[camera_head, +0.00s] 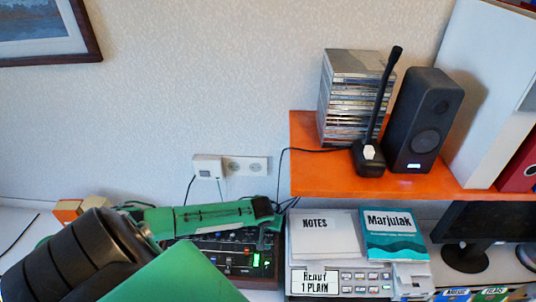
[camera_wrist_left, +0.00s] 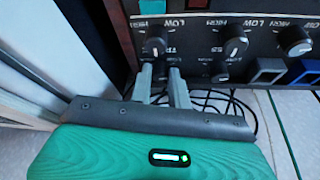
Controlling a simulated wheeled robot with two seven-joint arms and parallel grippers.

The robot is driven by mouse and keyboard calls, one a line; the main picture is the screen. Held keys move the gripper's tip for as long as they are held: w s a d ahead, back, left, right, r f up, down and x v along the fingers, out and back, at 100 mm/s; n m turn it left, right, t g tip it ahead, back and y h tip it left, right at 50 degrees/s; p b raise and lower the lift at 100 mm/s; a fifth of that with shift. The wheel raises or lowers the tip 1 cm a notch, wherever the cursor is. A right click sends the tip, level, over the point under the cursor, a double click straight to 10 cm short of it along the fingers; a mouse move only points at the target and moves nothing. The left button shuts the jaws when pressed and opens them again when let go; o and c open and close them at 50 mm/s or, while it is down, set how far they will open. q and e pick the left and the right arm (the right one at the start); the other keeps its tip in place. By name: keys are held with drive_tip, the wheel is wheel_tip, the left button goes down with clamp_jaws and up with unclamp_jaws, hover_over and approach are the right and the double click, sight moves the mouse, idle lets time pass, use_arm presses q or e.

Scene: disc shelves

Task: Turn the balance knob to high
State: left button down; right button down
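A dark control panel (camera_head: 232,247) with several knobs and a lit green display stands at the bottom centre of the head view, partly covered by my left arm. In the left wrist view its labels appear upside down. There a black knob (camera_wrist_left: 155,47) with a pale pointer sits just beyond my left gripper (camera_wrist_left: 160,70), with more knobs (camera_wrist_left: 235,47) beside it. The gripper's two grey fingers are apart, their tips close to the panel face; contact is unclear. I cannot read which knob is balance. My right gripper is not in view.
An orange shelf (camera_head: 310,178) above holds a CD stack (camera_head: 340,100), a black microphone-like stand (camera_head: 369,160) and a speaker (camera_head: 425,120). A notes stack (camera_head: 325,238) stands right of the panel. Cables (camera_wrist_left: 215,103) run below it in the wrist view.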

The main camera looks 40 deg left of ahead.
use_arm(q)
drive_tip(key=shift+a+r+m+h+p, duration=0.1)
drive_tip(key=shift+m+h+p, duration=0.4)
drive_tip(key=shift+m, duration=0.5)
drive_tip(key=shift+a+m+h+p, duration=0.1)
drive_tip(key=shift+m+h+p, duration=0.3)
drive_tip(key=shift+m, duration=0.9)
drive_tip(key=c, duration=1.6)
unclamp_jaws()
drive_tip(key=shift+n, duration=0.3)
